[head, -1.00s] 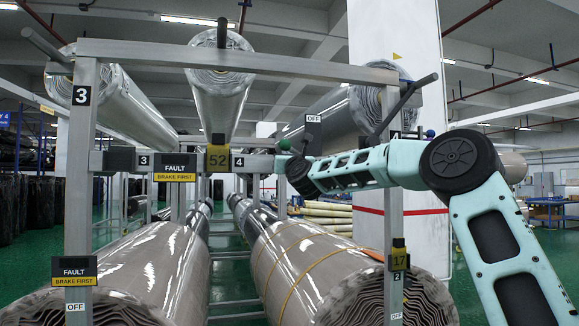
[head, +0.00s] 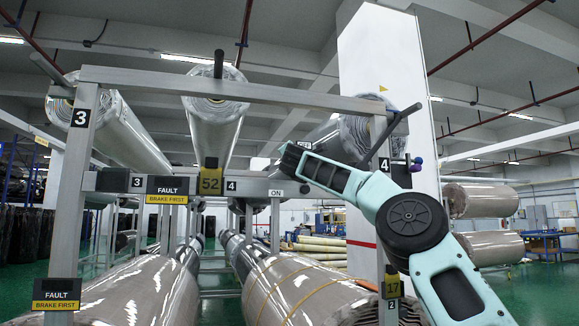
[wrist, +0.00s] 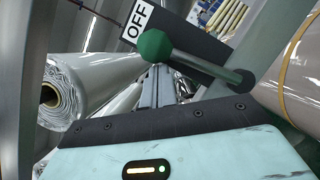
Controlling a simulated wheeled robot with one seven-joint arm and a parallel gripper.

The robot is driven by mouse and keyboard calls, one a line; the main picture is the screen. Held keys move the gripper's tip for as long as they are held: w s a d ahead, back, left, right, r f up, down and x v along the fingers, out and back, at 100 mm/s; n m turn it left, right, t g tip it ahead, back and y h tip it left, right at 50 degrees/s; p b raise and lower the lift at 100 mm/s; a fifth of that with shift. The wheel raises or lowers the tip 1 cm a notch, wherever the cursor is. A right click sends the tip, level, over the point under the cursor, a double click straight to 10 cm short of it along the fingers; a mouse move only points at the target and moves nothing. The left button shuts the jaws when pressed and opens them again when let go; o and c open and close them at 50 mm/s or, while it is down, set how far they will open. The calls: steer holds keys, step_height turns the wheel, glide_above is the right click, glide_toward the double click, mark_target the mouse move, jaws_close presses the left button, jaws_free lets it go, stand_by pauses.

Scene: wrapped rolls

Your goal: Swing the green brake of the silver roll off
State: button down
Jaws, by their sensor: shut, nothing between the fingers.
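In the wrist view the green ball knob (wrist: 155,46) sits on the end of a dark brake lever (wrist: 205,66), which runs to a pivot at the right. A white OFF label (wrist: 139,20) is just above the knob. My gripper (wrist: 157,72) is shut and empty, its fingertips right at the knob's underside; I cannot tell whether they touch. In the head view my gripper (head: 290,160) is at the rack's middle post, and the green knob is not clear there. Several rolls are wrapped in shiny film; I cannot tell surely which is the silver one.
A purple knob (head: 417,160) is at the right post.

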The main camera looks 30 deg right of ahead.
steer(key=shift+s+d+r+m+g, duration=0.2)
steer(key=shift+d+m+g, duration=0.3)
steer(key=shift+m, duration=0.4)
steer(key=shift+d, duration=0.2)
steer(key=s+a+f+b, duration=0.4)
steer(key=s+a+b, duration=0.2)
steer(key=b, duration=0.5)
steer(key=shift+s+a, duration=0.3)
steer(key=shift+a, duration=1)
